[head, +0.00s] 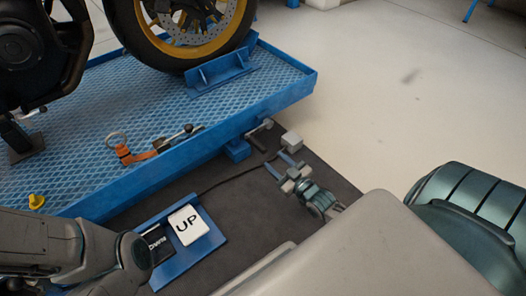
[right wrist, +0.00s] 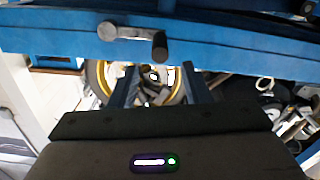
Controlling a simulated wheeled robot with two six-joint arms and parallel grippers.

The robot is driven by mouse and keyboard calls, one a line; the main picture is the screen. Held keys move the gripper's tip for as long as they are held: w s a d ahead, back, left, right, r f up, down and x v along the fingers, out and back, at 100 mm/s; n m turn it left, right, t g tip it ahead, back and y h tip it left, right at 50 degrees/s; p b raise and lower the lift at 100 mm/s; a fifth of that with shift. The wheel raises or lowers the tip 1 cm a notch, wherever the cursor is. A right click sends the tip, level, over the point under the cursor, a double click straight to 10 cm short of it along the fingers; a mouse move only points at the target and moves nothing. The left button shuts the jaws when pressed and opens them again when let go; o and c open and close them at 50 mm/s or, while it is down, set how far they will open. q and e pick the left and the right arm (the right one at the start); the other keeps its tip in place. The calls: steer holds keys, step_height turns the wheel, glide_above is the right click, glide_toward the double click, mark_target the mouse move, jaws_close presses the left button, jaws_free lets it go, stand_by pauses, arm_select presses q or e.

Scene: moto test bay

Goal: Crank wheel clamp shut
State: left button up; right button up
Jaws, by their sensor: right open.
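The blue wheel clamp (head: 222,70) stands on the lift deck beside the motorcycle's front wheel (head: 180,40); I cannot tell how tightly it sits on the tyre. The crank (head: 260,127) sticks out from the deck's side edge, with a grey arm and a dark handle. It also shows in the right wrist view (right wrist: 128,33), its dark handle hanging at the arm's right end. My right gripper (head: 279,165) is open and empty, just short of the crank and not touching it. Its two blue fingers (right wrist: 160,85) sit below the handle in the wrist view. My left gripper is out of view.
The blue lift deck (head: 110,95) holds an orange strap with a ring (head: 125,152) and a small yellow piece (head: 36,201). A pedal box with an UP pedal (head: 188,225) lies on the dark mat (head: 245,205). Pale floor at right is clear.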

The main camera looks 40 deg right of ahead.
mark_target(263, 150)
steer(key=shift+w+a+b, duration=0.15)
steer(key=shift+w+b, duration=0.85)
steer(key=shift+w, duration=0.85)
steer(key=shift+w+a+b, duration=0.15)
steer(key=shift+w+b, duration=0.8)
steer(key=shift+w, duration=0.85)
steer(key=shift+c, duration=0.4)
jaws_close()
